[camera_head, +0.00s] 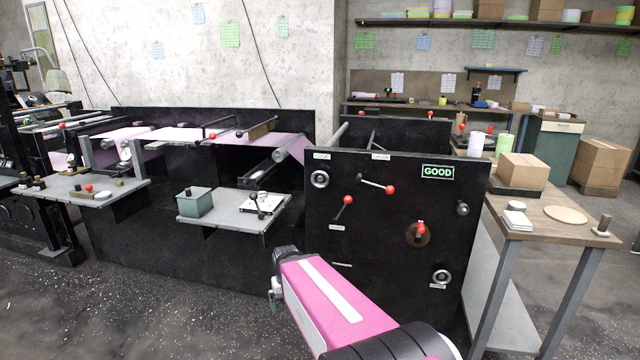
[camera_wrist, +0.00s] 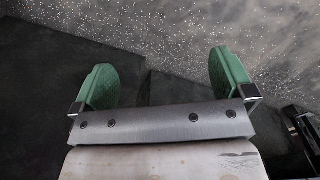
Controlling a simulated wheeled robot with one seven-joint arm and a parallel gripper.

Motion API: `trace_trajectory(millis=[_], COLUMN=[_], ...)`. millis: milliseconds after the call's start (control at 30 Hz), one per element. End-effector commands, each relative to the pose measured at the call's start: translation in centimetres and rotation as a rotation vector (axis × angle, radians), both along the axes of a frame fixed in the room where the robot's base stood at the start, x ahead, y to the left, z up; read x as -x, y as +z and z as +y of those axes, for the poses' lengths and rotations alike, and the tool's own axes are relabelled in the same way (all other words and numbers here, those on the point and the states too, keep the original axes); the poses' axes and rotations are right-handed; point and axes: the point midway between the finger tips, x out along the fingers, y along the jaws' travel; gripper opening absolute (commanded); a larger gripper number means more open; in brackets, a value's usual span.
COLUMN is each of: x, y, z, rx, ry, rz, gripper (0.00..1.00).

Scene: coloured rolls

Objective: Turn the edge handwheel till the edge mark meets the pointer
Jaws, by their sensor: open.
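The edge mark and pointer cannot be made out. My gripper (camera_wrist: 164,80) is open and empty in the wrist view, its two green fingers wide apart above the dark floor. In the head view my pink arm reaches in front of the panel's lower left, apart from both wheels.
A grey shelf (camera_head: 225,212) with a green box (camera_head: 195,202) juts out left. A wooden table (camera_head: 540,222) stands right. The speckled floor in front is clear.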

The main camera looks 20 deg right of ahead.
Motion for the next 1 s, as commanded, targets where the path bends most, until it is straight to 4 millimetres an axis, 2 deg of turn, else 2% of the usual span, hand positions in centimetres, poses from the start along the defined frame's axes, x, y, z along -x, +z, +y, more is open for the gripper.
trace_trajectory(millis=[133,233,367,467,567,700,833,1000], x=[-0.3,-1.3,-3.8,-6.4,-9.2,-13.1,-16.5,-20.5], y=[0.1,0.4,1.5,3.2,5.6,9.8,14.1,20.0], z=[-0.3,-1.4,-4.4,-7.2,-10.1,-13.5,-15.8,-17.4], rx=[0.013,0.068,0.219,0.380,0.561,0.839,1.103,1.440], ry=[0.012,0.062,0.197,0.345,0.512,0.767,1.009,1.324], rz=[-0.008,-0.037,-0.104,-0.156,-0.192,-0.199,-0.152,-0.010], gripper=[1.00,1.00,1.00,1.00,1.00,1.00,1.00,1.00])
